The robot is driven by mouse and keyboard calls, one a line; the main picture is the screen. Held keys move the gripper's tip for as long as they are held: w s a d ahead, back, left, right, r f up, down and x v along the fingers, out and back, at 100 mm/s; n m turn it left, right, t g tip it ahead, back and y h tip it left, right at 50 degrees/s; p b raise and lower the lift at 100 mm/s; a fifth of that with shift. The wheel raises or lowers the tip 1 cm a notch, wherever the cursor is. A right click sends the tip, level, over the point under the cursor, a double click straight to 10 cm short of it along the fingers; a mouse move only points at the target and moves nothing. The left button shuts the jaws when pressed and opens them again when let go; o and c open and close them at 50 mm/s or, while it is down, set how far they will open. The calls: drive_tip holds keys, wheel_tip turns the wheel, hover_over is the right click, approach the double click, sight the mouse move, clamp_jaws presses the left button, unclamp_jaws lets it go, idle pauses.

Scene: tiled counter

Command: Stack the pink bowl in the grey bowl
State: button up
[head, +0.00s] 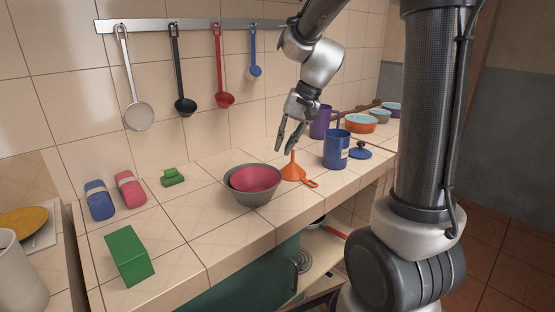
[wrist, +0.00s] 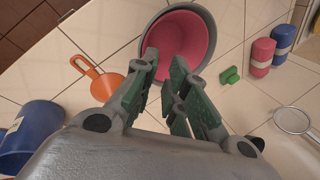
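The pink bowl (head: 255,178) sits inside the larger grey bowl (head: 240,195) on the tiled counter, its rim close to level with the grey rim. In the wrist view the pink bowl (wrist: 188,42) also lies inside the grey bowl (wrist: 150,24), partly hidden by my fingers. My gripper (head: 288,142) is in the air to the right of the bowls, above the orange funnel. In the wrist view my gripper (wrist: 167,58) shows a gap between its fingers with nothing held in it.
The blue mug (head: 337,150) and purple mug (head: 322,122) are farther right. A green box (head: 129,255) lies at the front left. Ladles such as the red one (head: 223,99) hang on the wall behind.

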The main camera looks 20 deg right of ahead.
drive_tip(key=s+d+r+n+t+h, duration=0.1)
drive_tip(key=s+d+r+n+h, duration=0.1)
drive_tip(key=s, duration=0.9)
drive_tip(key=s+d+r+n+t+h, duration=0.1)
drive_tip(key=s+d+r+n+h, duration=0.1)
drive_tip(key=s, duration=0.9)
drive_tip(key=shift+d+r+n, duration=0.55)
drive_tip(key=shift+d+n, duration=0.15)
drive_tip(key=shift+d, duration=0.35)
